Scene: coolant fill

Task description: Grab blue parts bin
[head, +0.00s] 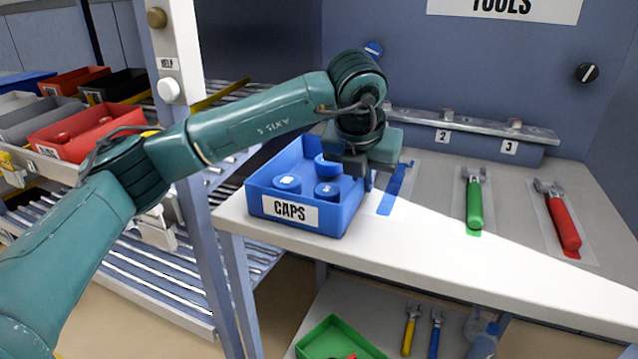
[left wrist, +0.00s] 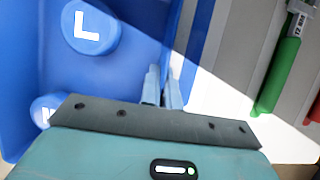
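The blue parts bin (head: 338,222), labelled CAPS, stands upright at the left end of the workbench with several blue caps (head: 327,191) in it. My left gripper (head: 357,180) is over the bin's right wall. In the left wrist view the bin (left wrist: 110,75) fills the left side. There the left gripper's fingers (left wrist: 163,88) are close together at the rim, one on each side of the wall, and look shut on it. The bin seems to rest on the bench. The arm hides part of the bin's back right corner. My right gripper is not in view.
The workbench (head: 420,270) holds a green wrench (head: 474,205) and a red wrench (head: 562,225) to the right. A blue strip (head: 392,195) lies just right of the bin. A post (head: 200,190) and shelves with red bins (head: 90,130) stand left. A green bin (head: 335,340) is below.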

